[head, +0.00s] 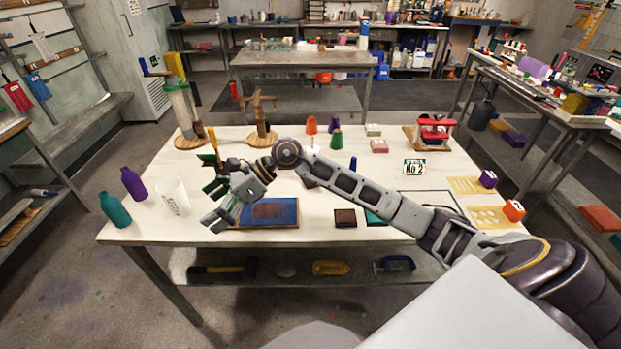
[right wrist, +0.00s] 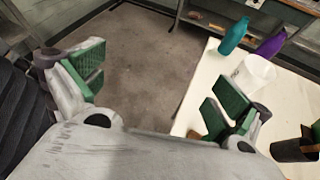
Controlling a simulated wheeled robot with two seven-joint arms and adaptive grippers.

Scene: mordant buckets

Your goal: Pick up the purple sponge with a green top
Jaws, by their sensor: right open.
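I cannot pick out a purple sponge with a green top for certain in either view. A dark, purplish piece (head: 310,182) lies on the table (head: 150,232) partly hidden behind my right arm; I cannot tell what it is. My right gripper (head: 208,191) is open and empty over the table's left part, between the white cup (head: 173,196) and the blue tray (head: 282,222). In the right wrist view, its green-padded fingers (right wrist: 150,92) are wide apart with bare floor and the table edge between them. My left gripper is not in view.
A teal bottle (head: 115,210) and a purple bottle (head: 133,184) stand at the left. Wooden stands (head: 262,137) are at the back. A brown block (head: 345,218) lies in front. My arm crosses the table's middle.

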